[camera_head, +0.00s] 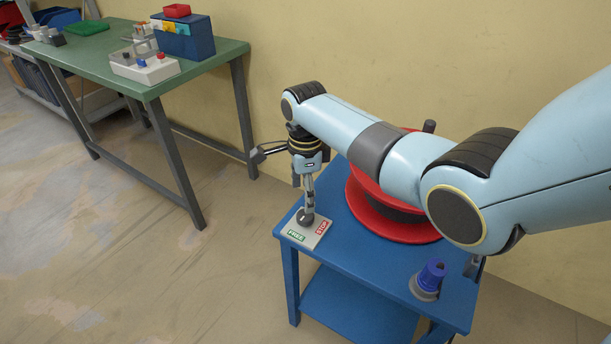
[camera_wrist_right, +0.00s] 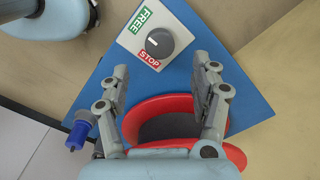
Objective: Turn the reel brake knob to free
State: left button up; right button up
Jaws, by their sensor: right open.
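The reel brake knob is a dark grey round knob (camera_head: 305,217) on a light grey plate (camera_head: 319,236) at the near left corner of the blue table. The plate has a green FREE label (camera_head: 296,235) and a red STOP label (camera_head: 322,227). In the right wrist view the knob (camera_wrist_right: 160,43) shows beyond the fingertips, roughly centred between them. Its pointer direction is too small to tell. My right gripper (camera_head: 309,197) points down over the knob; its open fingers (camera_wrist_right: 160,68) are empty. My left gripper is not in view.
A red reel (camera_head: 400,230) stands on the blue table (camera_head: 355,262) behind the knob, under my right arm. A blue knob-like part (camera_head: 430,278) is at the table's right. A green workbench (camera_head: 110,62) with boxes stands at the back left. Floor between is clear.

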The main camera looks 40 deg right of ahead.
jog(key=shift+r, duration=2.2)
jog(key=s+a+r+n+t, duration=0.1)
jog(key=s+a+n+t, duration=0.1)
jog(key=s+n, duration=1.1)
jog(key=s+a+r+n+t+h, duration=0.1)
jog(key=s+a+r+n+t, duration=0.1)
jog(key=s+r+n, duration=1)
notch_tip(320, 180, down, 30)
jog(key=s+d+f+m+g+b, duration=0.1)
jog(key=s+d+m+g+b, duration=0.1)
jog(key=d+b, duration=0.1)
jog(key=s+d+f+g+b, duration=0.1)
jog(key=s+f+b, duration=0.2)
jog(key=s+f, duration=1.6)
jog(key=shift+s+f, duration=0.3)
jog(key=shift+f, duration=0.5)
